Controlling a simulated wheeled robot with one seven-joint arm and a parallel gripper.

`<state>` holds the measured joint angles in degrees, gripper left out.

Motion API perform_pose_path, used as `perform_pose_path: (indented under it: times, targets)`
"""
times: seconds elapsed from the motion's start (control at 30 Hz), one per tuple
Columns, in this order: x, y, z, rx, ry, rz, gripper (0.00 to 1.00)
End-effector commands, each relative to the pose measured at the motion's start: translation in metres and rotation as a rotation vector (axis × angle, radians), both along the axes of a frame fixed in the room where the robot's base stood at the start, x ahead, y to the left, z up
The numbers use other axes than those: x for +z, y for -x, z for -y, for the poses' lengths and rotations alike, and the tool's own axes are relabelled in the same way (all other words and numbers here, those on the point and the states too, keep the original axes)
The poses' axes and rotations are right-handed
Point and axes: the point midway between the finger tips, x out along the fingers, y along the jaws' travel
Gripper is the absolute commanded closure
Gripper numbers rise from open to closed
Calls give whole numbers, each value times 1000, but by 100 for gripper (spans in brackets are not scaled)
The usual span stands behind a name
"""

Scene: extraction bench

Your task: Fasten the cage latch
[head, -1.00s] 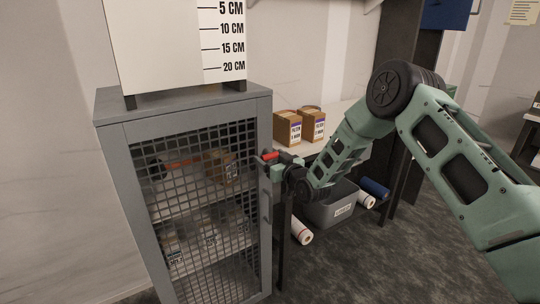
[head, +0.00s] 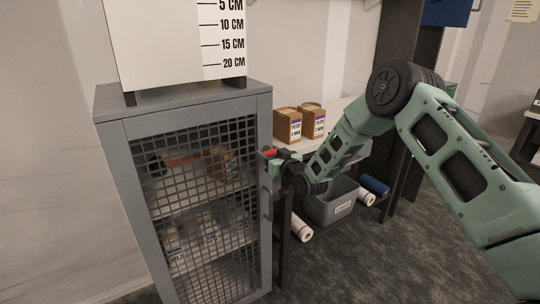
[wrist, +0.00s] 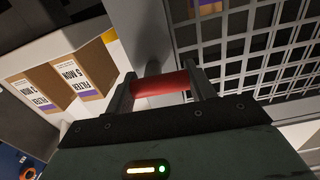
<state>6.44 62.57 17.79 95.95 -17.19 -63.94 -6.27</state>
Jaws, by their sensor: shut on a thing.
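The grey cage (head: 188,190) with a mesh door stands at the left in the head view, and the door sits shut in its frame. Its latch has a red handle (wrist: 160,84), which lies crosswise between my gripper's fingers in the wrist view. The red handle also shows at the cage's right front edge in the head view (head: 269,153). My gripper (wrist: 161,86) is shut on the red handle. The latch's catch is hidden behind my gripper, so I cannot tell its engagement.
Two cardboard filter boxes (head: 288,125) stand on the bench right of the cage. A grey bin (head: 333,206) and white rolls (head: 301,228) lie below. A box (head: 222,163) sits inside the cage. A height-marked board (head: 170,45) stands on top.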

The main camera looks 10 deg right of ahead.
Motion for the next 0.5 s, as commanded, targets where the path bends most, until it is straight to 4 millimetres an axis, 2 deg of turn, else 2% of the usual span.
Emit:
perform_pose_path:
  times: [0.27, 0.5]
  targets:
    - [-2, 0, 1, 0, -160, -50, 68]
    - [0, -1, 2, -1, -374, -118, 68]
